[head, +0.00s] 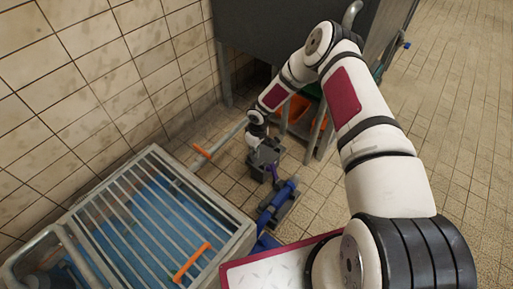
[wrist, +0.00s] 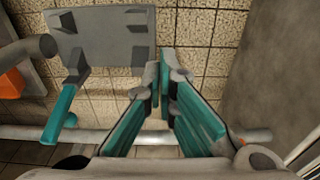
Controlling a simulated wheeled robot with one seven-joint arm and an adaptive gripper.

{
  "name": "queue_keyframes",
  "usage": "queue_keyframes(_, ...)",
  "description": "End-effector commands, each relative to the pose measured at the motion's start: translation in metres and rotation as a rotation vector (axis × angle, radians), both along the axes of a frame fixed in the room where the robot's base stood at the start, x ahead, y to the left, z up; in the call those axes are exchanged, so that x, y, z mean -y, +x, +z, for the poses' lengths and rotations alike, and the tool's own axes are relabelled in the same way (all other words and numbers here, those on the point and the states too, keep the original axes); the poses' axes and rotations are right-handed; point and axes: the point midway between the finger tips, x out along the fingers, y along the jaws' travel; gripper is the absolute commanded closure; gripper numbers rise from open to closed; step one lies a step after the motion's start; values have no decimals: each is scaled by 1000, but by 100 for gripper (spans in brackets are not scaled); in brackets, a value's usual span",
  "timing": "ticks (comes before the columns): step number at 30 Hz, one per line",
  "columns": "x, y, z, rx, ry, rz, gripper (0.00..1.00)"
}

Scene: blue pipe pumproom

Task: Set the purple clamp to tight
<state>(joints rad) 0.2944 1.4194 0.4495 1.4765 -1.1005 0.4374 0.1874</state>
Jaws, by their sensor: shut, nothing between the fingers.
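A small purple part (head: 271,173), which looks like the purple clamp, shows in the head view just below my gripper, beside the blue pipe (head: 277,203). My gripper (head: 268,163) points down close to it and hides some of it. I cannot tell whether they touch, nor which setting the clamp is in. In the wrist view, the teal fingers of my gripper (wrist: 165,68) come together at their tips with nothing between them. No purple shows in the wrist view.
A grey-barred cage (head: 235,228) over blue parts stands at the left, with an orange handle (head: 191,262) on it. A grey pipe (head: 225,139) with an orange end lies by the wall. A dark cabinet (head: 270,35) and an orange bin (head: 299,110) stand behind. Tiled floor is open at right.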

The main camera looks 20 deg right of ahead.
Motion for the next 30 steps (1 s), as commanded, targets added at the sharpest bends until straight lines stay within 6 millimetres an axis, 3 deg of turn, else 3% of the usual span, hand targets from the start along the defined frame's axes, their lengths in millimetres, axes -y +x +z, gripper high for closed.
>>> queue_keyframes(1, -1, 0, -12, -2, 1, -2, 100)
queue_keyframes(7, 0, 1, -42, 0, 0, -1, 100)
queue_keyframes(18, 20, -27, -27, 0, 0, 0, 100)
queue_keyframes(30, 21, -29, -27, 0, 0, 0, 100)
